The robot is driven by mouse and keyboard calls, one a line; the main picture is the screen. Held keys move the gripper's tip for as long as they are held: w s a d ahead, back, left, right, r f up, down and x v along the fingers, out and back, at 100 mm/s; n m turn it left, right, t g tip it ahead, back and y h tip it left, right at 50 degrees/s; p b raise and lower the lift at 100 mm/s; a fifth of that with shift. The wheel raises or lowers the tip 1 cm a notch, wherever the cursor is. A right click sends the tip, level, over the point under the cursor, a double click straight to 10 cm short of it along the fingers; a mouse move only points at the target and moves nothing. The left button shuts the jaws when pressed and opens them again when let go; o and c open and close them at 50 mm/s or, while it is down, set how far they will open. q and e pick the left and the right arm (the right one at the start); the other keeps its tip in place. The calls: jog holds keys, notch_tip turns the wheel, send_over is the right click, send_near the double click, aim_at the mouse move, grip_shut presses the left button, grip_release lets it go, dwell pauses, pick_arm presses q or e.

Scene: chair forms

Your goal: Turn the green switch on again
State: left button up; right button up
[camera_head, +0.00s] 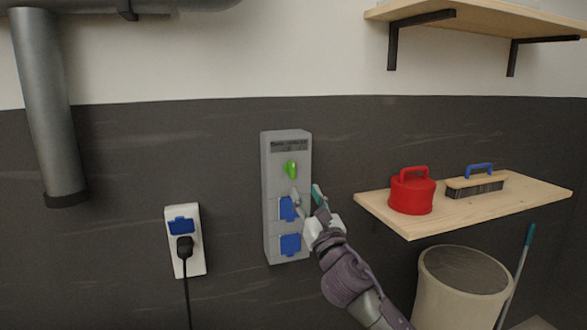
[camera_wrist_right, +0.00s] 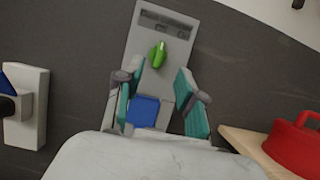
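The green switch (camera_head: 291,169) is a small knob on the upper part of a grey wall box (camera_head: 287,140). In the head view it stands close to upright, leaning slightly. It also shows in the right wrist view (camera_wrist_right: 157,54), above and between my fingers. My right gripper (camera_head: 306,195) is in front of the box, below the switch and apart from it. In the right wrist view its two teal-padded fingers (camera_wrist_right: 158,95) are spread, with nothing between them but the box face behind. My left gripper is not in view.
Blue socket covers (camera_head: 290,244) sit on the box below the switch. A white outlet (camera_head: 197,253) with a black plug is to the left. A wooden shelf (camera_head: 425,228) with a red container (camera_head: 411,194) and a brush (camera_head: 474,186) is to the right, above a bin (camera_head: 430,290).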

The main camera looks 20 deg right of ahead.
aim_at(293, 168)
jog(key=p+x, duration=0.1)
jog(key=x, duration=0.9)
jog(key=shift+f, duration=0.1)
grip_shut()
